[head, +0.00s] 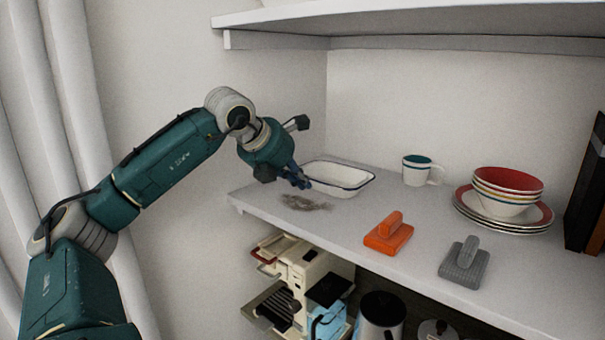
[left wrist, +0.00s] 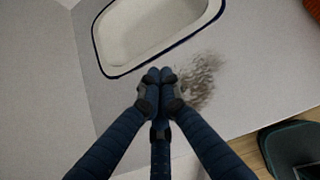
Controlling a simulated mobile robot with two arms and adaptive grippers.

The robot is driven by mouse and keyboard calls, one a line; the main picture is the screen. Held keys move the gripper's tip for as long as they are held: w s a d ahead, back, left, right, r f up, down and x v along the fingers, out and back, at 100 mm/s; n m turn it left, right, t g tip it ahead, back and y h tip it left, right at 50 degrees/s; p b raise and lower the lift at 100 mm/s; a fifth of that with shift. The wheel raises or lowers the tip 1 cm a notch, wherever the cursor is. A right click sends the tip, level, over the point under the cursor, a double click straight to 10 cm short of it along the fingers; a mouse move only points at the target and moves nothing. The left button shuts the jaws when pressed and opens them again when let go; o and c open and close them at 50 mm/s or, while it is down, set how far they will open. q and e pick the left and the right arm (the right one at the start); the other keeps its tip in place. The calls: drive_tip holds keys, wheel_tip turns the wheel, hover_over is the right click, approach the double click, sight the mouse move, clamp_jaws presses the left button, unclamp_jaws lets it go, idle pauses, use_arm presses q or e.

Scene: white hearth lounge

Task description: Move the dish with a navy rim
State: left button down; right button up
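The white dish with a navy rim (head: 345,186) is a rectangular enamel dish standing upright on the shelf near its left end. It looks empty, and it also shows in the left wrist view (left wrist: 150,28). My left gripper (head: 303,181) is at the dish's near left side. In the left wrist view its fingertips (left wrist: 160,76) are drawn together just outside the rim, with nothing seen between them. I cannot tell whether they touch the rim. My right gripper is in neither view.
A grey dirt smear (head: 306,203) lies on the shelf (head: 330,222) beside the dish. To the right are a mug (head: 417,169), an orange brush (head: 388,236), a grey brush (head: 463,263) and stacked plates (head: 540,217) with bowls (head: 508,180). An upper shelf (head: 430,41) hangs above.

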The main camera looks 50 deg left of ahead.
sight(319, 190)
use_arm(q)
drive_tip(key=shift+w, duration=0.2)
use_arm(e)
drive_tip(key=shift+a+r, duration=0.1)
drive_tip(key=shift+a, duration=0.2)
use_arm(q)
drive_tip(key=w+p, duration=0.1)
drive_tip(key=w, duration=0.1)
drive_tip(key=w+p, duration=0.3)
drive_tip(key=w, duration=0.1)
drive_tip(key=shift+w+a+r+p, duration=0.15)
drive_tip(key=shift+w+a+p, duration=0.15)
drive_tip(key=shift+w+a, duration=0.1)
drive_tip(key=shift+w, duration=0.2)
drive_tip(key=shift+s+f, duration=0.1)
drive_tip(key=shift+f, duration=0.1)
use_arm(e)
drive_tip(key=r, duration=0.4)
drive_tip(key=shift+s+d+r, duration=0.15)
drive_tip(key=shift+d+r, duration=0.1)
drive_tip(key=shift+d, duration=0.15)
use_arm(q)
drive_tip(key=shift+a, duration=0.1)
